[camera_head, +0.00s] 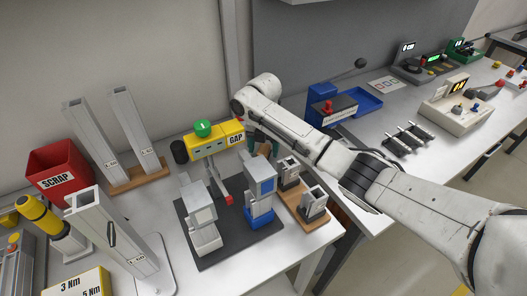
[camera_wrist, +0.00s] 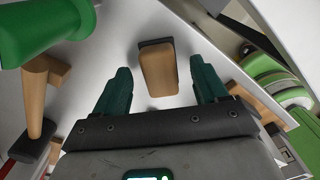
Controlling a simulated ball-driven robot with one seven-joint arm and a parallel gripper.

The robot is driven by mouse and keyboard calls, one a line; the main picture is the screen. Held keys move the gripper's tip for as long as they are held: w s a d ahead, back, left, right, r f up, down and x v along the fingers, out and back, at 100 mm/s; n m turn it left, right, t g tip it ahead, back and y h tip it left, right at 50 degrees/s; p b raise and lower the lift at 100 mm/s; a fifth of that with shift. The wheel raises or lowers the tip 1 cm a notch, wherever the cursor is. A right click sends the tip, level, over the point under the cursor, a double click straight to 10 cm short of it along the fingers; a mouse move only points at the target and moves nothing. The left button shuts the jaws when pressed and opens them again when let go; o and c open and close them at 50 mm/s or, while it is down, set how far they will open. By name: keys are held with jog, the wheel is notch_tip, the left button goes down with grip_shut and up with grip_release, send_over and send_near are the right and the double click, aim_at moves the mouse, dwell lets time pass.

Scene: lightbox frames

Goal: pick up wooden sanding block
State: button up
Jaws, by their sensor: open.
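The wooden sanding block (camera_wrist: 162,75) shows in the wrist view as a tan wooden body with a dark grey layer along its far and left side. It lies on a pale surface. My gripper (camera_wrist: 165,86) has two dark green fingers, spread apart, one to the left and one to the right of the block. The block shows between and slightly beyond the fingertips, with clear gaps on both sides. I see no contact. In the head view my white arm reaches over the bench, and I cannot make out the block there.
In the wrist view, a green object (camera_wrist: 45,30) with a wooden part is at left, and a green rounded object (camera_wrist: 262,62) is at right. In the head view, a yellow GAP box (camera_head: 217,140), a dark mat (camera_head: 235,250) with fixtures, and a red scrap bin (camera_head: 57,170) crowd the bench.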

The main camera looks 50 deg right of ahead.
jog(key=shift+f, duration=0.45)
jog(key=c, duration=1.2)
jog(key=shift+r, duration=0.1)
jog(key=shift+c, duration=0.2)
jog(key=shift+r, duration=0.4)
notch_tip(320, 180, up, 2)
jog(key=shift+r+b, duration=0.1)
jog(key=shift+b, duration=0.3)
jog(key=s+r+p, duration=0.5)
jog(key=s+r, duration=0.5)
jog(key=s, duration=0.4)
jog(key=shift+d, duration=0.3)
